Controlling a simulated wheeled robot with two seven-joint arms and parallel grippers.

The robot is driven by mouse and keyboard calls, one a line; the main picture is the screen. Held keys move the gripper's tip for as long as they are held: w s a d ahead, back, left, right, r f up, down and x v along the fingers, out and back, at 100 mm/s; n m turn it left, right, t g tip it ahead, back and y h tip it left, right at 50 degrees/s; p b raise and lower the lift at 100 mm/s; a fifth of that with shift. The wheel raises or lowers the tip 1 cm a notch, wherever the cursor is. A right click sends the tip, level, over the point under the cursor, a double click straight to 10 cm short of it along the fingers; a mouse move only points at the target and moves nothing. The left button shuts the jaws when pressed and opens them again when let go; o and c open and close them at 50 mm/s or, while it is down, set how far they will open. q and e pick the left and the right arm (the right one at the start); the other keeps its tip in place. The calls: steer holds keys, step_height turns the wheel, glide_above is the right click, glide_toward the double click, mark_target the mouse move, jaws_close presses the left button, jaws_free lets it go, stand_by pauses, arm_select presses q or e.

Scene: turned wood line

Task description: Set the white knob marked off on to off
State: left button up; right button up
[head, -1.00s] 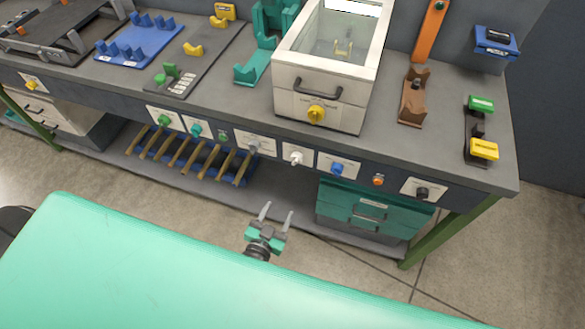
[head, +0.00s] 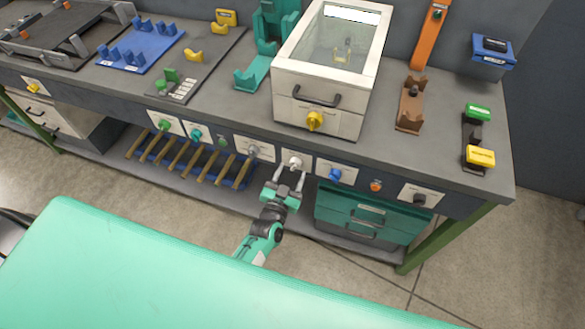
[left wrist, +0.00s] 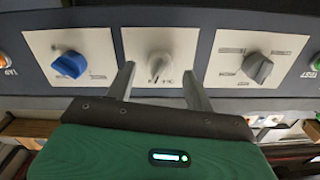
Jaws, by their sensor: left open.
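The white knob (head: 295,162) sits on a pale plate on the bench's front panel, between a grey knob and a blue knob. In the left wrist view the white knob (left wrist: 158,66) is in the middle, with small dark lettering by it that I cannot fully read. My left gripper (head: 290,172) is open just in front of the knob. In the left wrist view the fingers of my left gripper (left wrist: 158,82) stand apart to either side below the knob, and I see no contact. My right gripper is not in view.
The blue knob (head: 335,175) and the grey knob (head: 254,151) flank the white one closely. Above is a white box with a yellow knob (head: 314,121). Below right are teal drawers (head: 365,212); below left is a rack of wooden rods (head: 190,160).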

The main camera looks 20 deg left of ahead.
arm_select(q)
steer(key=shift+w, duration=1)
steer(key=c, duration=1)
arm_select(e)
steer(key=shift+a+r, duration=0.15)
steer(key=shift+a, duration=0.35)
